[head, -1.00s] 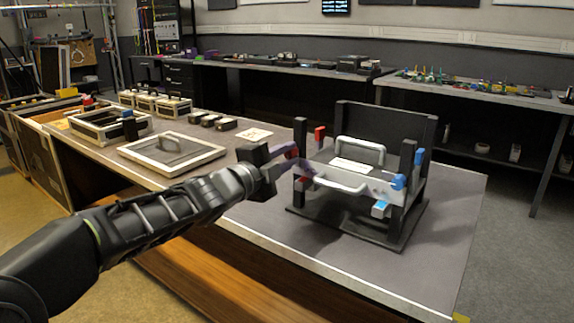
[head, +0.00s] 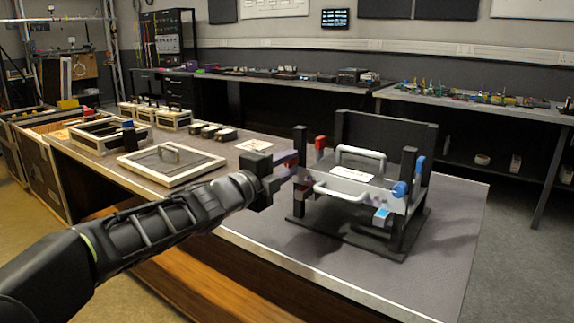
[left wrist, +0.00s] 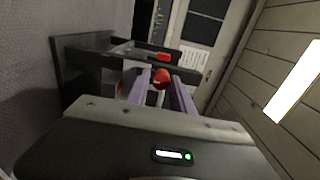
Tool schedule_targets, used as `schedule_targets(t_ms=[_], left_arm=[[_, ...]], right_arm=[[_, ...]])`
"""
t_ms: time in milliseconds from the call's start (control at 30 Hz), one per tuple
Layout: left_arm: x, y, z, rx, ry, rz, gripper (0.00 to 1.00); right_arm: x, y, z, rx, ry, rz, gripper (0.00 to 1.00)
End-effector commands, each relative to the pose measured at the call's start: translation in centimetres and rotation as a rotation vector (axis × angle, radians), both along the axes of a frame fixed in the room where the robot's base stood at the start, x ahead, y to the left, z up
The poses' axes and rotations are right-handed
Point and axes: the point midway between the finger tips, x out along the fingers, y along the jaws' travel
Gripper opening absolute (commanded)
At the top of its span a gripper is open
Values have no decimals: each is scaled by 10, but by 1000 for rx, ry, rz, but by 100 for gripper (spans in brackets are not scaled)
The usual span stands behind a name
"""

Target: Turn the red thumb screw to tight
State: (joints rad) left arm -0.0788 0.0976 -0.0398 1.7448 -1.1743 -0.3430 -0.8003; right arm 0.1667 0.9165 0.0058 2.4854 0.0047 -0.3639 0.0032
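The red thumb screw (left wrist: 160,79) shows in the left wrist view as a round red knob between the two lilac fingers of my left gripper (left wrist: 161,84). The fingers stand apart on either side of it; whether they touch it is unclear. In the head view my left gripper (head: 293,168) is at the left post of the black stand (head: 408,225), and the screw is hidden there. A red lever (head: 320,143) stands upright behind that post, and it also shows beyond the knob in the left wrist view (left wrist: 163,57). My right gripper is out of view.
The stand holds a grey tray with two white handles (head: 340,192). A blue knob (head: 400,188) and blue lever (head: 420,166) are on its right side. A framed lid (head: 170,162) and several boxes lie to the left. The front right of the table is clear.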

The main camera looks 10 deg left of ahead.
Motion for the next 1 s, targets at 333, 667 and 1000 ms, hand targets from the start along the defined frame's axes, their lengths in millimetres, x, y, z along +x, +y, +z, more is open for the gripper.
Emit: schedule_targets(t_ms=[333, 667, 1000], left_arm=[[0, 0, 1, -2, -1, 0, 44], [-19, 9, 3, -2, -2, 2, 44], [-67, 27, 2, -2, -2, 1, 44]], right_arm=[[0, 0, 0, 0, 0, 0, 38], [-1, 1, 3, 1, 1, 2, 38], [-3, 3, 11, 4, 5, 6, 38]])
